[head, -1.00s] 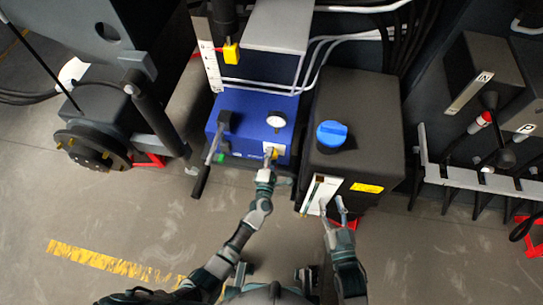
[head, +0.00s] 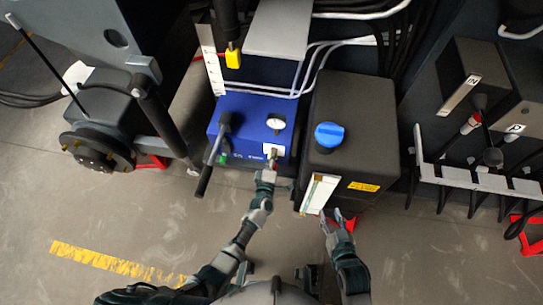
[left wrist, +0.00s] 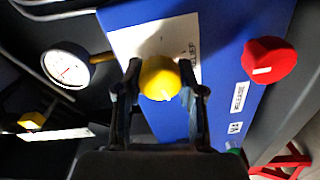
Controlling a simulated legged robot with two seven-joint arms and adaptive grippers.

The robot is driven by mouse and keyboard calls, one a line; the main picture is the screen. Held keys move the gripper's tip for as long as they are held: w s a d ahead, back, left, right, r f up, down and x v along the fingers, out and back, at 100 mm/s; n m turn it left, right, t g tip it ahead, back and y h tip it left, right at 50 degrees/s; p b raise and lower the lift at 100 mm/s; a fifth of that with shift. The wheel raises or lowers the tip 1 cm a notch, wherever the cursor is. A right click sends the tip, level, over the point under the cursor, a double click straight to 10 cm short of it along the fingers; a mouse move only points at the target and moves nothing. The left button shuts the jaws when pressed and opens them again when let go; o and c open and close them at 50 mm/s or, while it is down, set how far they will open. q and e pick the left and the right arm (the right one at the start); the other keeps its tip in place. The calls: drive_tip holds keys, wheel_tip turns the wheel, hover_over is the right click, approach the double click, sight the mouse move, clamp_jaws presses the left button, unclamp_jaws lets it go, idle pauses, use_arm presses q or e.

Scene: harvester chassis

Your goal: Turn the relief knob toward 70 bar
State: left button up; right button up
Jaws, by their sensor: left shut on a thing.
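The yellow relief knob (left wrist: 160,78) sits on a white plate marked RELIEF on the blue hydraulic unit (head: 243,112). In the left wrist view it lies between the two fingers of my left gripper (left wrist: 160,90), which is shut on it. In the head view my left gripper (head: 270,165) covers the knob at the unit's front. The pressure gauge (left wrist: 66,69) has a white dial, also seen in the head view (head: 276,122); its reading is too small to tell. My right gripper (head: 337,220) is open and empty, in front of the black tank.
A red knob (left wrist: 269,61) is beside a RELEASE label on the blue unit. A black hand lever (head: 213,155) stands on the unit's left. The black tank (head: 352,120) with a blue cap (head: 328,134) is at the right. Open floor lies in front.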

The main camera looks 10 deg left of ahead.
use_arm(q)
drive_tip(key=shift+s+d+f, duration=0.2)
drive_tip(key=shift+f, duration=0.2)
drive_tip(key=o, duration=1.1)
drive_tip(key=shift+c, duration=0.2)
drive_tip(key=shift+o, duration=0.5)
drive_tip(key=shift+w+r, duration=0.15)
drive_tip(key=s, duration=1.2)
drive_tip(key=shift+a, duration=0.4)
